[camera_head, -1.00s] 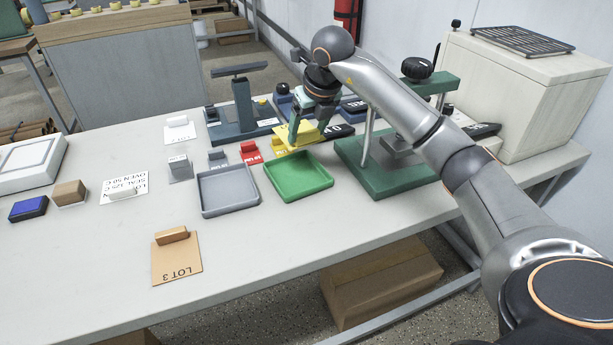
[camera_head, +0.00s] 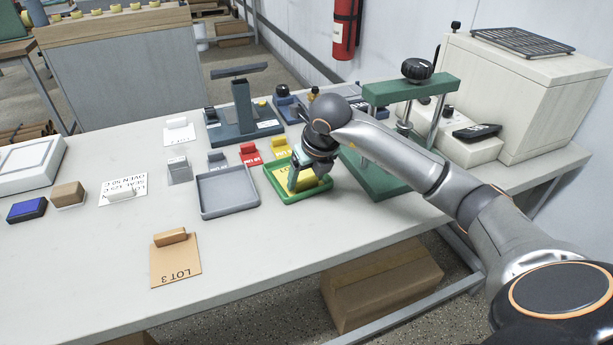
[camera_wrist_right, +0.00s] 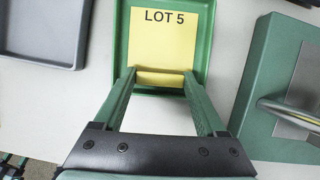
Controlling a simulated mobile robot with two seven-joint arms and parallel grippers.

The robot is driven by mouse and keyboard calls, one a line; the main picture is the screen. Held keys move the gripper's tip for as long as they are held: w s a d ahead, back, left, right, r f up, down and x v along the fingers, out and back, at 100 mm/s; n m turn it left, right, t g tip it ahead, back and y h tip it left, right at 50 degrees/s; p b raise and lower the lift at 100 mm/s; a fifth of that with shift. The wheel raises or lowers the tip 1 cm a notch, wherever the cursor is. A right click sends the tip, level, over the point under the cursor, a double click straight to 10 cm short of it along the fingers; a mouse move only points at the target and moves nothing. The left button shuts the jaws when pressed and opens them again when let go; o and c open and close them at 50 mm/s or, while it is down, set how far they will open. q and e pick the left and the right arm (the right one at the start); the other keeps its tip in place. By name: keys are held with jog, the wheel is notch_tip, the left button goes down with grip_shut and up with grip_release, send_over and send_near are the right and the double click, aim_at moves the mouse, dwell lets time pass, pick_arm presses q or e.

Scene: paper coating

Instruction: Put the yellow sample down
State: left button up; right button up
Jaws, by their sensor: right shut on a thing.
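The yellow sample (camera_head: 313,178) is a flat card with a raised grip bar. In the right wrist view the card (camera_wrist_right: 165,36) reads LOT 5. It is over or in the green tray (camera_head: 288,199), within its rim as seen from above; I cannot tell whether it touches the floor. The tray also shows in the right wrist view (camera_wrist_right: 205,48). My right gripper (camera_head: 301,184) is shut on the sample's grip bar. Its two fingers (camera_wrist_right: 160,78) stand either side of the bar.
An empty grey tray (camera_head: 229,194) stands left of the green one. A green press (camera_head: 380,178) stands close on the right. A red piece (camera_head: 250,153) sits behind the trays. A brown LOT 3 card (camera_head: 175,264) lies in front; the front bench is mostly clear.

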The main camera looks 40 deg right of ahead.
jog(key=o, duration=1.4)
jog(key=p+v, duration=0.1)
jog(key=v, duration=1.1)
jog(key=shift+r, duration=0.1)
